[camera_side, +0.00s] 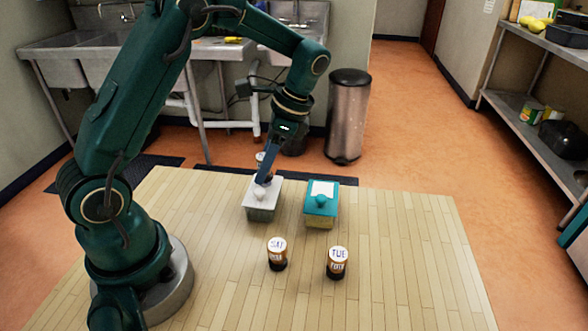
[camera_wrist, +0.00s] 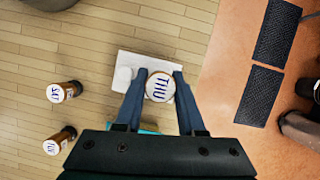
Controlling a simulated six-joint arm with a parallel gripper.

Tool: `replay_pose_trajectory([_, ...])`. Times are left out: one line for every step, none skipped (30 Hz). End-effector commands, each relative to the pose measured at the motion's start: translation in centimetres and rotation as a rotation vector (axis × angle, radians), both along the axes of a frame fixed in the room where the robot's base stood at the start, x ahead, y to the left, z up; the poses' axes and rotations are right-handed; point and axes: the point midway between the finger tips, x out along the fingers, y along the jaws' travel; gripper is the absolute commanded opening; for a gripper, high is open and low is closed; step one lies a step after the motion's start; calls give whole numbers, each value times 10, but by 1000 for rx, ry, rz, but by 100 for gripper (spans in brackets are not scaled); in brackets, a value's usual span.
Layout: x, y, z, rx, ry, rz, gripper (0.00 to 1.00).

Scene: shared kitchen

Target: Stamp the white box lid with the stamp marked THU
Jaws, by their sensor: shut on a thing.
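The stamp marked THU (camera_wrist: 160,86) has a round white top with blue letters. My gripper (camera_wrist: 160,76) is shut on it, one finger on each side. In the wrist view it overlaps the white box lid (camera_wrist: 138,62). In the side view the white lid (camera_side: 273,190) sits on a box, with a rounded white knob on top. My gripper (camera_side: 264,180) is at the lid's far part, and the stamp's top (camera_side: 260,156) shows partly behind my finger. The stamp's lower end is hidden, so I cannot tell whether it touches the lid.
A box with a teal lid (camera_side: 315,210) and a white patch stands to the right of the white one. The SAT stamp (camera_side: 277,246) and the TUE stamp (camera_side: 338,256) stand upright nearer the camera. The wooden table (camera_side: 410,260) is clear on the right.

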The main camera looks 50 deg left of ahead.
Motion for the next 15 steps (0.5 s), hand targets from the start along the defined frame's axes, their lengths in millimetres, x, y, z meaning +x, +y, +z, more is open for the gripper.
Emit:
replay_pose_trajectory([0,0,5,1,-3,0,0])
replay_pose_trajectory([1,0,7,1,-4,0,0])
replay_pose_trajectory([0,0,10,0,-4,-1,0])
replay_pose_trajectory([0,0,12,0,-3,-1,0])
replay_pose_trajectory([0,0,15,0,-3,-1,0])
replay_pose_trajectory([1,0,18,0,-3,-1,0])
replay_pose_trajectory([0,0,20,0,-3,-1,0])
replay_pose_trajectory([1,0,23,1,-4,0,0])
replay_pose_trajectory([1,0,26,1,-4,0,0])
replay_pose_trajectory([0,0,28,1,-3,0,0])
replay_pose_trajectory([1,0,30,0,-4,0,0])
replay_pose_trajectory([0,0,33,0,-4,0,0])
replay_pose_trajectory([0,0,35,0,-4,0,0])
replay_pose_trajectory([0,0,38,0,-4,-1,0])
replay_pose_trajectory([1,0,41,0,-4,-1,0])
